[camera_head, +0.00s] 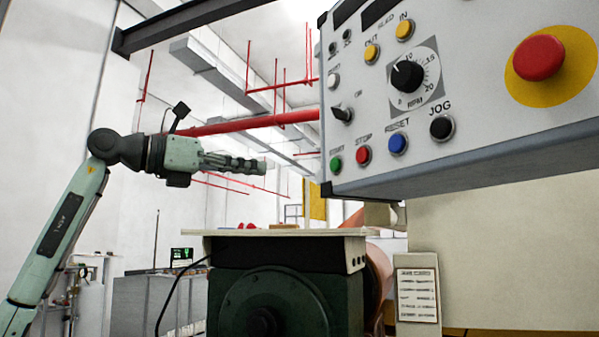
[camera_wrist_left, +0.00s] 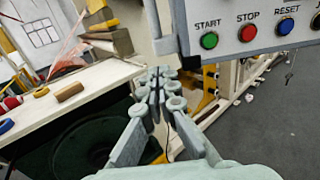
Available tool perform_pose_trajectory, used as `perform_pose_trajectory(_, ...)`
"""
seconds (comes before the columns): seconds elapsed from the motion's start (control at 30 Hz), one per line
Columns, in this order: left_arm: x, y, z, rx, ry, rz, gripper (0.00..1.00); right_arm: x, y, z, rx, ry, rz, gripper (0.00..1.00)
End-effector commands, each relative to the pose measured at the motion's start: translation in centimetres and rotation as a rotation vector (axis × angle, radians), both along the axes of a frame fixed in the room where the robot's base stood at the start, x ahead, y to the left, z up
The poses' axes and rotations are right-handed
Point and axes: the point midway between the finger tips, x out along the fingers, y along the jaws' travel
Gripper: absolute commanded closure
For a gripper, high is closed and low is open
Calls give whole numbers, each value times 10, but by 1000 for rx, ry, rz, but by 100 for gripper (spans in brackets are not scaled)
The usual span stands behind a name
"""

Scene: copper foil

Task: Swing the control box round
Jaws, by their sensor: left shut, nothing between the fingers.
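The control box (camera_head: 440,95) hangs at the upper right of the head view, its grey face carrying buttons, a dial and a large red emergency stop on a yellow disc. Its lower left corner with the START, STOP and RESET buttons shows at the upper right of the left wrist view (camera_wrist_left: 255,35). My left gripper (camera_head: 258,167) is shut and empty, to the left of the box's lower left edge and apart from it in the head view. In the wrist view its fingertips (camera_wrist_left: 158,75) are together, below and left of the box. My right gripper is not in view.
A pale tabletop (camera_head: 290,232) over a dark green machine (camera_head: 270,300) stands below. Small objects, including a wooden piece (camera_wrist_left: 69,91), lie on it. A panel with a printed label (camera_head: 417,295) stands at the right. Open floor (camera_wrist_left: 275,115) shows below the box.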

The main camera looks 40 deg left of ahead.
Motion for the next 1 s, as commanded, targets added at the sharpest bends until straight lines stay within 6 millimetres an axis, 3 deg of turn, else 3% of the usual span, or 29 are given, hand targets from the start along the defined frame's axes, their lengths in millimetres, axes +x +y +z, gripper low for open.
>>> perform_pose_trajectory(0.3, 63, -30, 3, -2, -1, -5, 100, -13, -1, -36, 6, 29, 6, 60)
perform_pose_trajectory(0.5, 92, -41, 3, -2, -2, -4, 100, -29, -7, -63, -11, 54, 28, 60)
perform_pose_trajectory(0.7, 104, -46, 2, -3, -3, -2, 100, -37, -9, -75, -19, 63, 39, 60)
perform_pose_trajectory(1.0, 105, -47, 1, -3, -3, -2, 100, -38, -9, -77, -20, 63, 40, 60)
